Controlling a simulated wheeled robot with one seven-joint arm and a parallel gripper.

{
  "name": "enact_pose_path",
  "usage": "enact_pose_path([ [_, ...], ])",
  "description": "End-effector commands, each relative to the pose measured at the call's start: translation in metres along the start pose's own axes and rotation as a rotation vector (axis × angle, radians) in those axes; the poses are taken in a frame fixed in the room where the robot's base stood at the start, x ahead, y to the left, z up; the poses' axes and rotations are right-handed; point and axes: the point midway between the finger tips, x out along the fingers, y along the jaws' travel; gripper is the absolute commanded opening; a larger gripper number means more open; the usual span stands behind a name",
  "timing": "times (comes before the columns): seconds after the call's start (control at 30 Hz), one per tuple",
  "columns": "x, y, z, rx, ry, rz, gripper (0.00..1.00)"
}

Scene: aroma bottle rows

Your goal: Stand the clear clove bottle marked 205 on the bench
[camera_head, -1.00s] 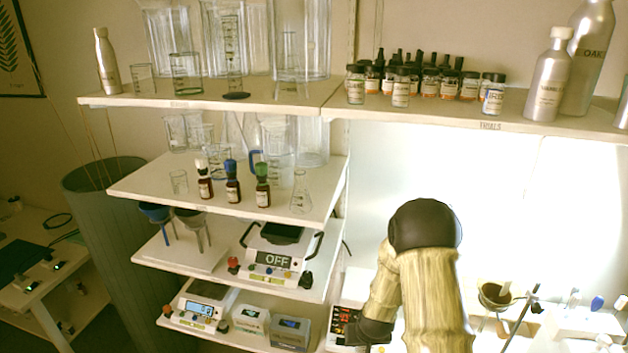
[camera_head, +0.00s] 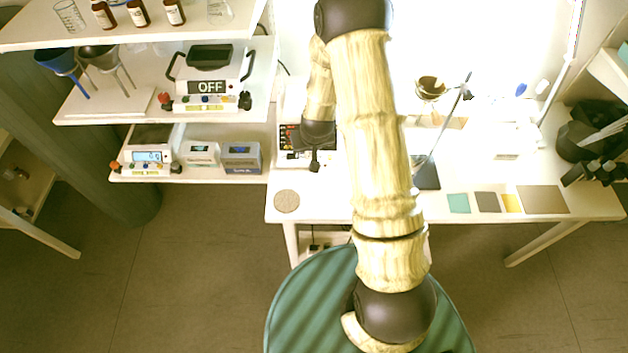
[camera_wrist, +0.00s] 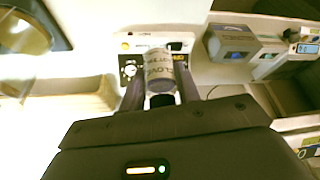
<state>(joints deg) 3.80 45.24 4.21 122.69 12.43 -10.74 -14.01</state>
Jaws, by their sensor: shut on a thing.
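A small bottle (camera_wrist: 159,72) with a pale label reading "CLOVE" and a dark end towards the camera is between the fingers of my gripper (camera_wrist: 160,88) in the wrist view. The gripper is shut on it. The number on the label is too blurred to read. In the head view my arm reaches over the white bench (camera_head: 330,207), and its end is by the bench's back left part. The bottle cannot be made out there. The wrist view does not show clearly whether the bottle touches anything below.
A hot plate marked OFF (camera_head: 208,88), a scale (camera_head: 148,155) and small boxes (camera_head: 242,157) are on shelves to the left. A round coaster (camera_head: 286,201) lies at the bench's front left. Coloured squares (camera_head: 487,202) and a stand (camera_head: 427,172) are to the right.

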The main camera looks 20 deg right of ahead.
Motion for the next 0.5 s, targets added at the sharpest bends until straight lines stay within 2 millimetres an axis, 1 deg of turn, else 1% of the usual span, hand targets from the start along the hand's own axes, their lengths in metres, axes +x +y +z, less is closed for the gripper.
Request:
enact_pose_path([
  [0.03, 0.013, 0.0, 0.002, -0.001, 0.003, -0.001, 0.0],
  [0.5, 0.044, 0.004, -0.002, 0.004, 0.005, -0.005, 0.0],
])
